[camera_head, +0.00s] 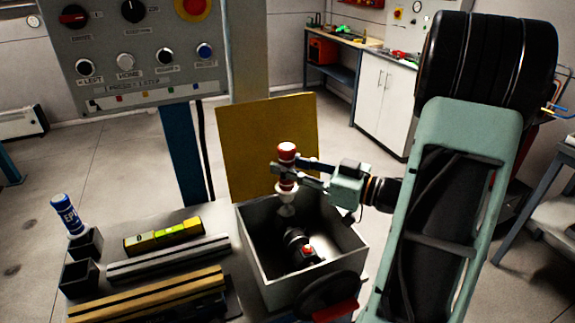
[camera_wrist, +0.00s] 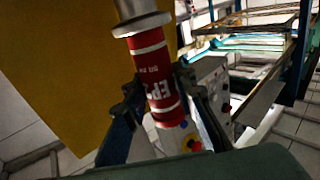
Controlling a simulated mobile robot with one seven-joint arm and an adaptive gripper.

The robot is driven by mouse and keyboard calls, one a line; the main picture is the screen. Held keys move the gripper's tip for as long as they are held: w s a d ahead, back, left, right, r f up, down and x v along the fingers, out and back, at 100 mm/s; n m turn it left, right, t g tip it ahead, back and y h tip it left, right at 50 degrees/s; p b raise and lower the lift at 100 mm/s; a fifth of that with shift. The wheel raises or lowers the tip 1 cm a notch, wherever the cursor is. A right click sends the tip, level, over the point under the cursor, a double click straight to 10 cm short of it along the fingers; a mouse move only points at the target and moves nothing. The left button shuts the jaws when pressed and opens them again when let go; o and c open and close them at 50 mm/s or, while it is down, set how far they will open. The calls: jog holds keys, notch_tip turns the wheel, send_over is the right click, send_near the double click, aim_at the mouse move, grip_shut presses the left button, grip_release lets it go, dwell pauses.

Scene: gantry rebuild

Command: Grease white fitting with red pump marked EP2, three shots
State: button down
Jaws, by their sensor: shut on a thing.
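The red pump (camera_head: 287,152) is upright in my gripper (camera_head: 284,175), above the open grey box. Its pale nozzle end (camera_head: 286,200) points down into the box near the back wall. In the wrist view the red pump (camera_wrist: 152,70) has white bands and upside-down lettering starting "EP"; the digit is partly hidden. My gripper's fingers (camera_wrist: 158,92) are closed on both sides of it. Inside the box is a dark round part with a red-capped fitting (camera_head: 307,250). I cannot make out a white fitting; the nozzle's contact point is unclear.
The grey box (camera_head: 350,250) has a raised yellow lid (camera_head: 265,135) behind it and a dark handwheel (camera_head: 330,295) in front. A blue pump (camera_head: 68,215) stands in a black holder at left, beside an empty holder (camera_head: 78,275). A control panel (camera_head: 135,55) hangs above. A spirit level (camera_head: 163,237) lies nearby.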

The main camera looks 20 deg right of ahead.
jog(key=shift+f+b, duration=0.5)
jog(key=shift+f, duration=0.2)
jog(key=shift+r, duration=0.15)
dwell(0.3)
jog(key=shift+r+p, duration=0.45)
jog(key=shift+p, duration=0.15)
jog(key=shift+f+b, duration=0.3)
jog(key=shift+f, duration=0.2)
dwell(0.4)
jog(key=shift+r+p, duration=0.4)
jog(key=shift+r, duration=0.2)
